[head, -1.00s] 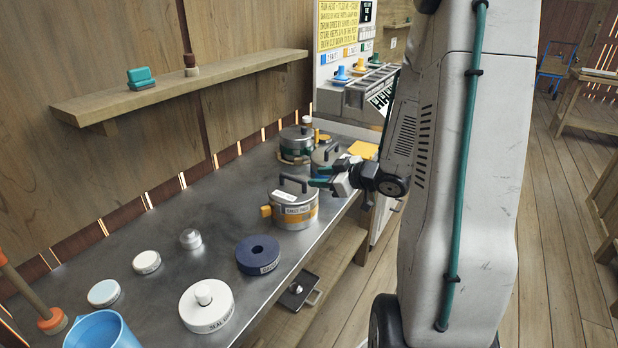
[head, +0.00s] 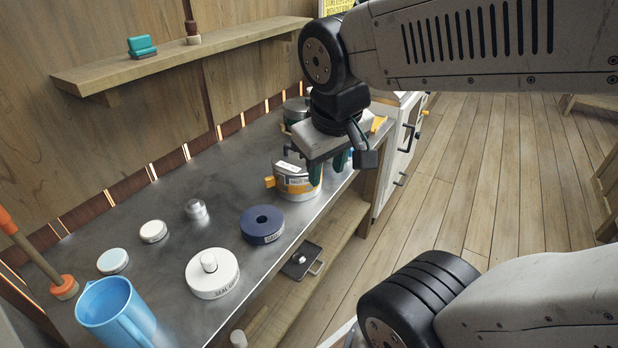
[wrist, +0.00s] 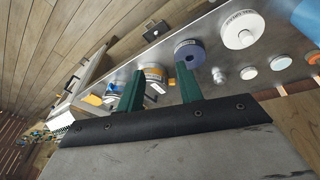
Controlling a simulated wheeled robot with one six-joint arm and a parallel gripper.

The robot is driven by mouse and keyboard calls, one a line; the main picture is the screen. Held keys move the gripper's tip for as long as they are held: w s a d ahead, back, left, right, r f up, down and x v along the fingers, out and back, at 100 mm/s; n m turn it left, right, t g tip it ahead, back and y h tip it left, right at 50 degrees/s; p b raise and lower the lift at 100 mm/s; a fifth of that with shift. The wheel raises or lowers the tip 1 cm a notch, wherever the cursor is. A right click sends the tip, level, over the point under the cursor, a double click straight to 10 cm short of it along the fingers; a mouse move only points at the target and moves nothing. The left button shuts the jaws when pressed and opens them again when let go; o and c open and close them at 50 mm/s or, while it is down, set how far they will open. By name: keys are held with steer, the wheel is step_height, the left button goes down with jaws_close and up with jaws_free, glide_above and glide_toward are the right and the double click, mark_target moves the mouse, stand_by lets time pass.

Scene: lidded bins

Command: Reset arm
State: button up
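My gripper (head: 330,168) hangs in front of the counter's far part in the head view, partly covering a metal pot (head: 297,183) with an orange handle and label. In the wrist view its two green fingers (wrist: 160,92) stand well apart with nothing between them that they touch. The pot (wrist: 155,75) shows beyond the fingers, apart from them.
The metal counter (head: 120,215) holds a blue ring (head: 262,225), a white lidded disc (head: 212,274), small white caps and a blue jug (head: 115,315). A wooden shelf (head: 190,60) runs along the wall. The wooden floor (head: 470,180) at right is clear.

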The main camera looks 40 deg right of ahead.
steer(key=s+a+g+y, duration=0.1)
steer(key=s+a, duration=0.3)
steer(key=s, duration=0.2)
steer(key=shift+a+r+n+g+y, duration=0.15)
steer(key=shift+r+n+g+y, duration=0.15)
steer(key=shift+r+g, duration=0.1)
stand_by(0.5)
